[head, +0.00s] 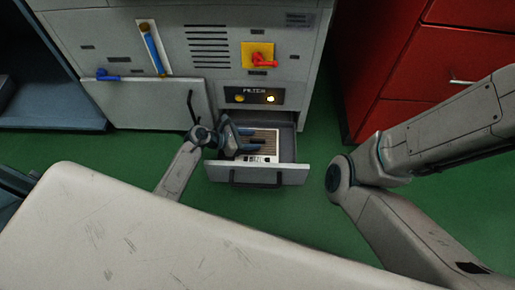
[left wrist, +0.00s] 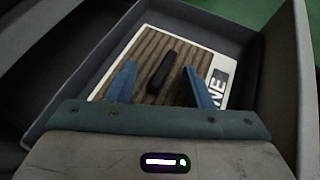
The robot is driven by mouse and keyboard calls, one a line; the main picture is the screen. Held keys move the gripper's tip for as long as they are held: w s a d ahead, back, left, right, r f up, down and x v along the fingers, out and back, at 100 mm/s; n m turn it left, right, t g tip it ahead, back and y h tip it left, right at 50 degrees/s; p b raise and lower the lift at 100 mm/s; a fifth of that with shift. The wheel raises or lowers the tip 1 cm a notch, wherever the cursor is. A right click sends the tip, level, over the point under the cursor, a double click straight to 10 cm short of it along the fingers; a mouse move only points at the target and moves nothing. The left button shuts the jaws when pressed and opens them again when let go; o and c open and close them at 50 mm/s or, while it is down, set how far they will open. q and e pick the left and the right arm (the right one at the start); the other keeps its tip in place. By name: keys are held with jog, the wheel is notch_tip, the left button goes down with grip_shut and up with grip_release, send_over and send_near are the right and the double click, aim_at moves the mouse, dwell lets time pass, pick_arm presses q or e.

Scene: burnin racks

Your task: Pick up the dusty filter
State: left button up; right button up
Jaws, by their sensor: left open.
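The dusty filter (head: 265,135) lies in the open drawer (head: 290,175) under the grey cabinet. It is a flat panel with brown pleats, a white frame and a dark handle. The left wrist view shows the filter (left wrist: 200,49) close up, with its black handle (left wrist: 161,69) between my two blue fingers. My left gripper (head: 252,140) is open over the filter; I cannot tell its exact height above the handle. The left wrist view shows the same gripper (left wrist: 160,84). Lettering on the frame is partly hidden by a finger. My right gripper is out of view; only its arm shows.
The grey cabinet (head: 200,75) carries a red handle on a yellow plate (head: 262,60) and a panel with lit yellow lamps (head: 255,97). A red drawer unit (head: 425,60) stands at the right. Green floor (head: 310,215) is clear around the drawer.

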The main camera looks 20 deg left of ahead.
pick_arm(q)
jog(key=shift+c, duration=0.5)
grip_shut()
jog(key=shift+r, duration=0.1)
